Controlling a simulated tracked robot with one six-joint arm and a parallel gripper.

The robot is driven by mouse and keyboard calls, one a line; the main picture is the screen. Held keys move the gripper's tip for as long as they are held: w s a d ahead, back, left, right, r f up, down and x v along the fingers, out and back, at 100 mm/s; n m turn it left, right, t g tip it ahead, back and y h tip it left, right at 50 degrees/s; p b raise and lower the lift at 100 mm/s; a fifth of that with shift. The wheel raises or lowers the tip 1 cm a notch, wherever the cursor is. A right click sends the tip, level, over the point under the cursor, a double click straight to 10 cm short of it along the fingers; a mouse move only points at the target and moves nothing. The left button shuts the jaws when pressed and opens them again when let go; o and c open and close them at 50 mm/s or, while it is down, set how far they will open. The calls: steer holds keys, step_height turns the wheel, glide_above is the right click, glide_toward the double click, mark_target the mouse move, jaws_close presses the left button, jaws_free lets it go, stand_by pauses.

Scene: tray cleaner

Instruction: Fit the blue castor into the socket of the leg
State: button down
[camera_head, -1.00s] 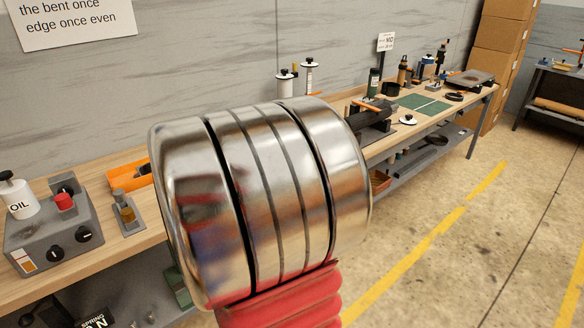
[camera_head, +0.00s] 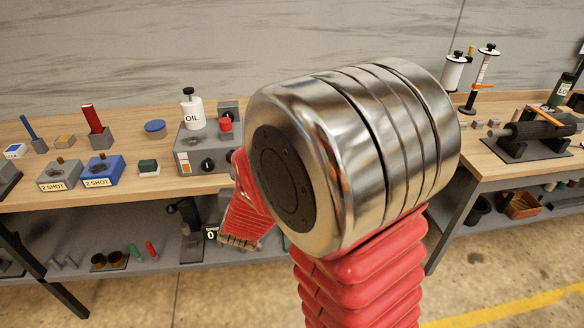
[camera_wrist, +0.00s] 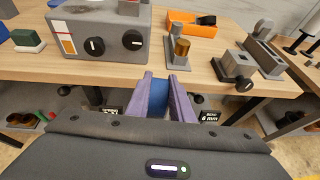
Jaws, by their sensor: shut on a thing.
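My gripper (camera_wrist: 162,84) shows in the wrist view, its two purple fingers closed on a blue piece (camera_wrist: 160,85), seemingly the blue castor. Only a small part of it shows between the fingers; its wheel and stem cannot be told apart. I cannot surely make out the leg. A grey block with a square opening on top (camera_wrist: 236,66) and a black knob stands right of the fingers; I cannot tell whether it holds the leg. In the head view my own arm hides the gripper.
An orange bin (camera_wrist: 191,22) and a brass cylinder in a grey holder (camera_wrist: 181,48) lie beyond my fingers. Blue (camera_head: 101,171) and grey blocks stand at left.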

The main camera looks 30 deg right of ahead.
steer(key=a+f+n+t+y, duration=0.1)
steer(key=a+n+y, duration=0.1)
steer(key=a, duration=0.8)
steer(key=shift+w+f, duration=0.3)
